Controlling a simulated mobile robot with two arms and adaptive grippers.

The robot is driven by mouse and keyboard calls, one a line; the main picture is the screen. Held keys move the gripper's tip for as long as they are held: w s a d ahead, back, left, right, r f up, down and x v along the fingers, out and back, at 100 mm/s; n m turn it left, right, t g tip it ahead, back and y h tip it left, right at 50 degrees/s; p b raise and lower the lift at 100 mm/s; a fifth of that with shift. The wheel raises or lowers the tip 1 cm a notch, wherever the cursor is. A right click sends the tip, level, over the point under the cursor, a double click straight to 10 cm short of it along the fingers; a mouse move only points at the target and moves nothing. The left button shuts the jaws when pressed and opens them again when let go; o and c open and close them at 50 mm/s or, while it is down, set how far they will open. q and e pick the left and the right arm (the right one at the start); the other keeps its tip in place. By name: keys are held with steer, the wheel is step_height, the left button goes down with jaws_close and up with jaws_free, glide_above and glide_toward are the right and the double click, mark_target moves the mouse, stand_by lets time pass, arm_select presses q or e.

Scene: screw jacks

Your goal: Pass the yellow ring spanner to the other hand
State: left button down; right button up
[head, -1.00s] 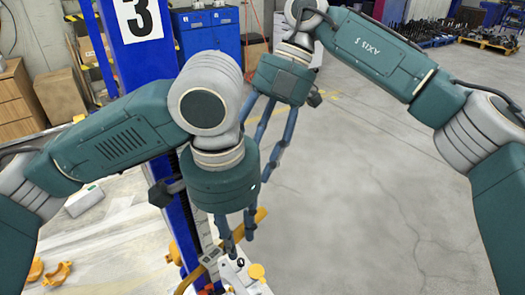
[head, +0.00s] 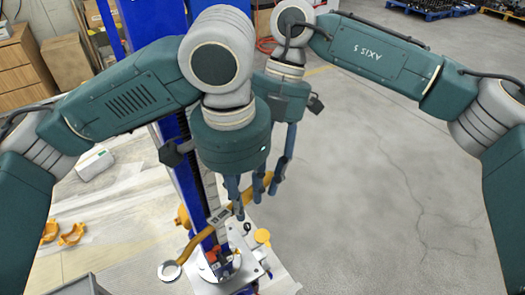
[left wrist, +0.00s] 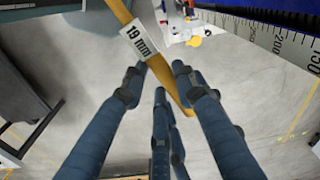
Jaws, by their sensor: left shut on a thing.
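The yellow ring spanner (head: 199,243) slants in the head view, its ring end at lower left and its other end among the fingers at upper right. In the left wrist view the spanner (left wrist: 177,91) carries a white "19 mm" tag and runs between the fingers. My left gripper (head: 238,208) is shut on the spanner beyond the tag; it also shows in the left wrist view (left wrist: 158,78). My right gripper (head: 281,180) points down just right of the left one, its fingers close by the spanner's upper end. Overlap hides whether they touch or grip it.
The blue screw jack column (head: 180,170) with a scale stands behind the left gripper on a white base plate (head: 274,280). A yellow round part (head: 262,236) lies there. Orange brackets (head: 72,235) and a white box (head: 95,163) are at left. Floor on the right is clear.

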steer(key=shift+a+f, duration=0.1)
steer(key=shift+f, duration=0.2)
steer(key=shift+s, duration=0.1)
jaws_close()
arm_select(q)
steer(key=c, duration=1.3)
jaws_free()
